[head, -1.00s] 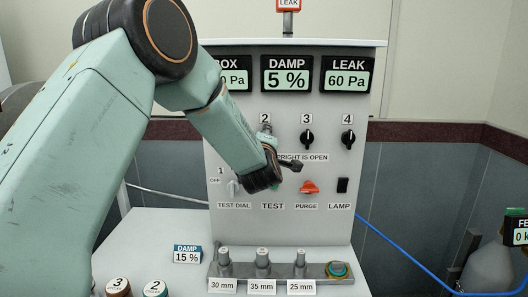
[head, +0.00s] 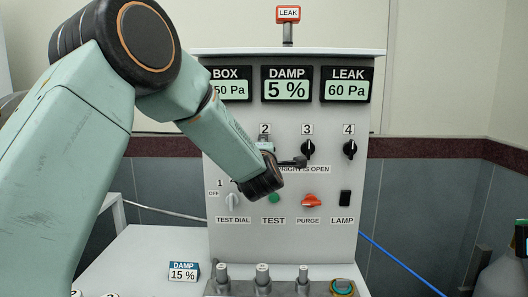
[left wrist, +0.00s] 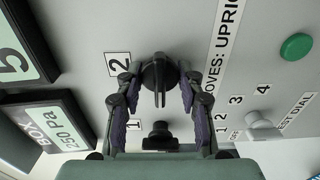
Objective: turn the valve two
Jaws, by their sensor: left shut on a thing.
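My left gripper (head: 280,158) reaches in from the left to the grey panel, just below the number 2 label. In the left wrist view its two fingers (left wrist: 158,98) stand on either side of the black knob of valve two (left wrist: 158,78), shut on it. The knob's raised bar lies along the panel's left-right direction, as far as the wrist view shows. In the head view my gripper hides most of this knob. Valve three (head: 308,149) and valve four (head: 350,149) are black knobs to its right. My right gripper is not in view.
Another black knob (left wrist: 160,135) is close by, near the number 1 label. The displays read DAMP 5 % (head: 287,85) and LEAK 60 Pa (head: 346,86).

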